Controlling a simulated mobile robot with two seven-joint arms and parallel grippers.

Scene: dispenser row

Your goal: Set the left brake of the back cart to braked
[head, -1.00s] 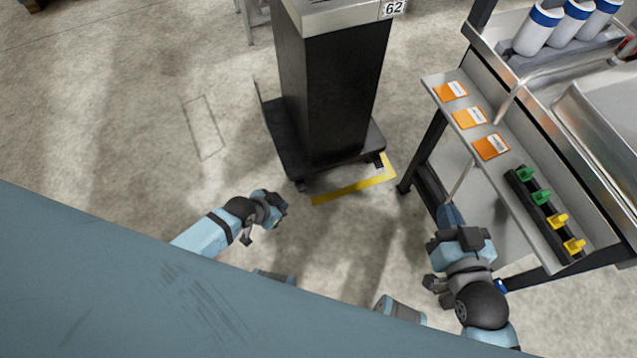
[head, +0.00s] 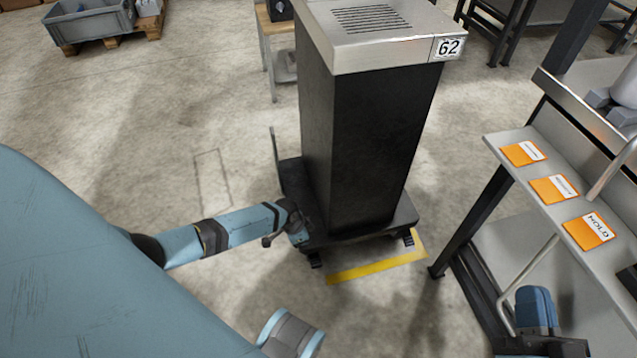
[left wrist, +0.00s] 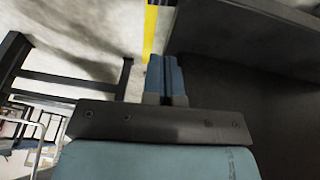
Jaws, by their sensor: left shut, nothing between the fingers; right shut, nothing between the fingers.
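A tall black cart (head: 365,150) with a steel top and a "62" label stands on a dark wheeled base. Small black pedals show at its near edge, one at the left (head: 315,260) and one at the right (head: 409,238). Their settings are too small to read. My left gripper (head: 298,236) is at the base's near left corner, close to the left pedal; I cannot tell whether it touches. In the left wrist view its blue fingers (left wrist: 166,75) are shut and empty, beside a dark surface. My right gripper (head: 537,305) is shut and empty at the lower right, near the bench.
A yellow floor line (head: 376,268) runs in front of the cart. A steel bench shelf (head: 510,141) with orange cards (head: 553,189) stands at the right, on dark legs. A grey crate (head: 92,24) is far left. The floor left of the cart is open.

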